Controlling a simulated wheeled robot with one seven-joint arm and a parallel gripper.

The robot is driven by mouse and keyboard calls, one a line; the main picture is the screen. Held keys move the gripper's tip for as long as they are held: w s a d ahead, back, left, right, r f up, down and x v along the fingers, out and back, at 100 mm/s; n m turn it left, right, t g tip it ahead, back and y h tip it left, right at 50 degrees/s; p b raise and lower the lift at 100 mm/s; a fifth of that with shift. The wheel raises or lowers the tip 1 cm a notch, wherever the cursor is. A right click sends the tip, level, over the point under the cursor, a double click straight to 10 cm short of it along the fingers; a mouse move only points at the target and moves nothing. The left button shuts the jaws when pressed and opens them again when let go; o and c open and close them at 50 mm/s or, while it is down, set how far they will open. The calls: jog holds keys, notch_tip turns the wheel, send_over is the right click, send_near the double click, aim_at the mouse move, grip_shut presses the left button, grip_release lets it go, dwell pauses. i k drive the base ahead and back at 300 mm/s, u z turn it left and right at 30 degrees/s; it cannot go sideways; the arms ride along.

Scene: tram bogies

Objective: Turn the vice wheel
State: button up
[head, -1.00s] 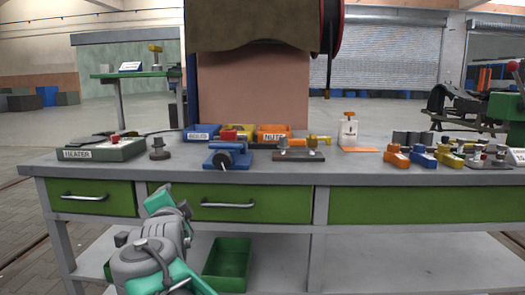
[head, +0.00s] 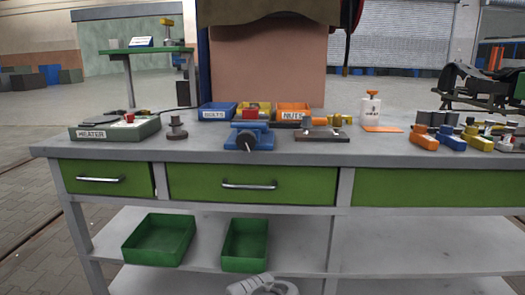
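The blue vice (head: 262,136) sits on the grey workbench (head: 200,150), near its front edge above the middle drawer. My gripper is not in view. Only a grey piece of my arm shows at the bottom edge, low in front of the bench and well apart from the vice.
The heater (head: 115,133) and a dark knobbed piece (head: 177,130) stand left of the vice. Bolts (head: 217,112) and nuts (head: 293,112) bins lie behind it. A dark block with brass fittings (head: 322,135) is close on its right. Green trays (head: 160,240) sit on the lower shelf.

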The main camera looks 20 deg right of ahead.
aim_at(246, 140)
jog(key=z, duration=0.15)
jog(key=k, duration=0.45)
jog(key=u, duration=0.65)
jog(key=i, duration=0.1)
jog(key=u, duration=1.2)
